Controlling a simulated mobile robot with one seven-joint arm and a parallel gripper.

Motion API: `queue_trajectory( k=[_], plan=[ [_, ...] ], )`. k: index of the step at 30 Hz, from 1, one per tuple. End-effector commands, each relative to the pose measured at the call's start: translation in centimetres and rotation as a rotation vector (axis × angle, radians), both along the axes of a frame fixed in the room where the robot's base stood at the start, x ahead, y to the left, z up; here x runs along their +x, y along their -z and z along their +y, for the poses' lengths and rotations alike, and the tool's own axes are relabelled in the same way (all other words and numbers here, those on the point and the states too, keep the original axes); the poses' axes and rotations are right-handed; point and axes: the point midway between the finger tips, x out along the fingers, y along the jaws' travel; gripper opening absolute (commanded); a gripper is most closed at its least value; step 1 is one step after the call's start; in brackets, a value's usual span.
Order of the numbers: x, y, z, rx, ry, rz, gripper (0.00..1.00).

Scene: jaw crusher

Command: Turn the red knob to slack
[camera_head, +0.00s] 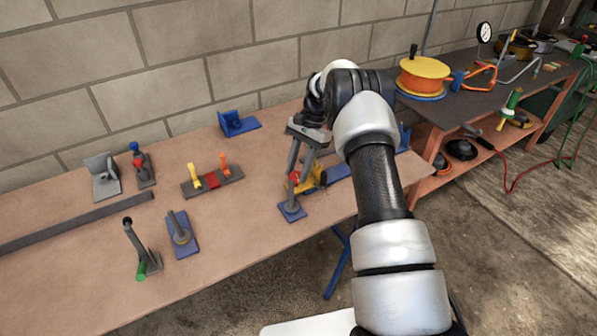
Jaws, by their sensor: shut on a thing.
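The red knob (294,177) sits above a small blue base plate (291,210) toward the right part of the brown workbench. My gripper (299,171) reaches down over it from above, with its fingers at the knob. It looks shut on the red knob, though the far finger's contact is partly hidden. A yellow part (316,178) stands close behind and to the right of the knob, partly covered by my arm. Which way the knob is turned is too small to tell.
A bar with yellow and orange posts (212,183), a blue-based clamp (182,236) and a green-tipped lever (140,255) stand to the left. A blue bracket (237,124) is behind. A dark table with an orange drum (425,75) is at right.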

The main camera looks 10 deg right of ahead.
Motion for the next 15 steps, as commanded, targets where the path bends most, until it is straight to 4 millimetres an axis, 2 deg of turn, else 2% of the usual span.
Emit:
queue_trajectory(
  k=[6, 15],
  plan=[
    [0.07, 0.11, 0.07, -0.001, -0.099, 0.001, 0.1],
    [0.08, 0.03, 0.12, 0.001, -0.151, 0.001, 0.1]
  ],
)
